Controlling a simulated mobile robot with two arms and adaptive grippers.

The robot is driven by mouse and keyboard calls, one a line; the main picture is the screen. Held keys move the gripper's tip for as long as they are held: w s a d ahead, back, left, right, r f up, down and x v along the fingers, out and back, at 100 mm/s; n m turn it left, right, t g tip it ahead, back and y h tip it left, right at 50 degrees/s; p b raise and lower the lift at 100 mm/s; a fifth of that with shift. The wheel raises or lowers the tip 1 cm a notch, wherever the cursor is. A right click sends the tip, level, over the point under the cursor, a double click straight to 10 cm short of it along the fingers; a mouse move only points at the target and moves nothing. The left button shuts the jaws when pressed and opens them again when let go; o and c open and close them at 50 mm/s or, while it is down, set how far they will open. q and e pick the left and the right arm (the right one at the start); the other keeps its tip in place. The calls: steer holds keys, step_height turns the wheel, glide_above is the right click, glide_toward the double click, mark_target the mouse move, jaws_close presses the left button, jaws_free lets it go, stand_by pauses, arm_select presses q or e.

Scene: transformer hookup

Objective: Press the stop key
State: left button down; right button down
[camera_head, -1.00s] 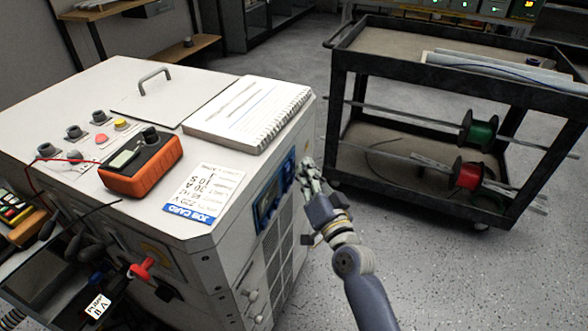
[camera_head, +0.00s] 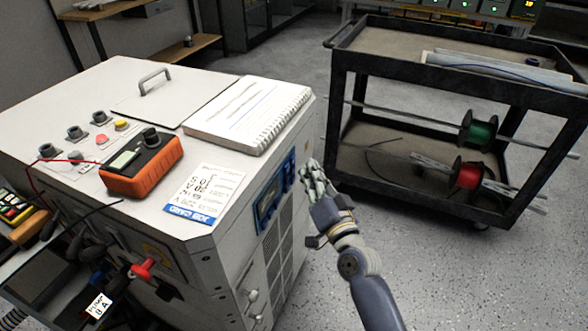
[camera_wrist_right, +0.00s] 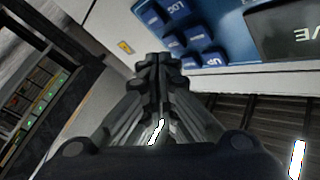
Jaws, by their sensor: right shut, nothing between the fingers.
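The blue control panel (camera_head: 268,200) with its keys is on the side of the white cabinet (camera_head: 225,236). In the right wrist view the blue keypad (camera_wrist_right: 167,38) shows several dark blue keys with white lettering, turned in the picture; I cannot tell which is the stop key. A dark display (camera_wrist_right: 288,32) is to the right of the keys. My right gripper (camera_head: 311,166) is shut and empty, beside the panel. In the wrist view its fingertips (camera_wrist_right: 160,64) are just below the keys and hide part of the panel; contact cannot be told. My left gripper is not in view.
A spiral notebook (camera_head: 246,112), an orange meter (camera_head: 140,180) and a job card (camera_head: 204,194) lie on the cabinet top. A black cart (camera_head: 345,100) with cable spools stands to the right. The floor between the cabinet and the cart is open.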

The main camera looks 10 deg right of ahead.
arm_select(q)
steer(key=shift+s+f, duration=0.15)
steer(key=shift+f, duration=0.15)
arm_select(e)
steer(key=shift+d, duration=0.1)
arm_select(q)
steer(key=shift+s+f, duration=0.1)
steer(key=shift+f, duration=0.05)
arm_select(e)
steer(key=s+d, duration=0.1)
steer(key=d, duration=0.1)
steer(key=s+d, duration=0.2)
stand_by(0.6)
stand_by(0.4)
